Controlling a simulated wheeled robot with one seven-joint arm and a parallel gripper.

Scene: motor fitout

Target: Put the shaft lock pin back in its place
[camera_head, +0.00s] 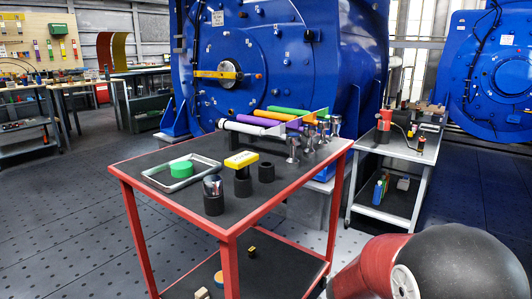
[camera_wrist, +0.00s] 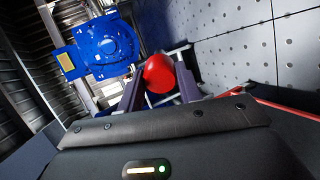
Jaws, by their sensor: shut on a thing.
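In the wrist view my gripper (camera_wrist: 159,88) is shut on a red rounded piece (camera_wrist: 159,72), which sits between the two dark fingers. I take this piece to be the shaft lock pin; the rest of it is hidden or seen end-on. In the head view my gripper and the pin are out of sight. The big blue motor (camera_head: 270,50) stands behind the red-framed cart, with a yellow bar (camera_head: 227,75) across its round shaft end. I cannot make out the pin's hole at this size.
The red cart (camera_head: 130,180) holds a grey tray with a green disc (camera_head: 181,169), black cups, a yellow-topped block (camera_head: 241,160) and a rack of coloured rods (camera_head: 262,121). A grey cart (camera_head: 405,150) stands to the right. Dark floor is free at left.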

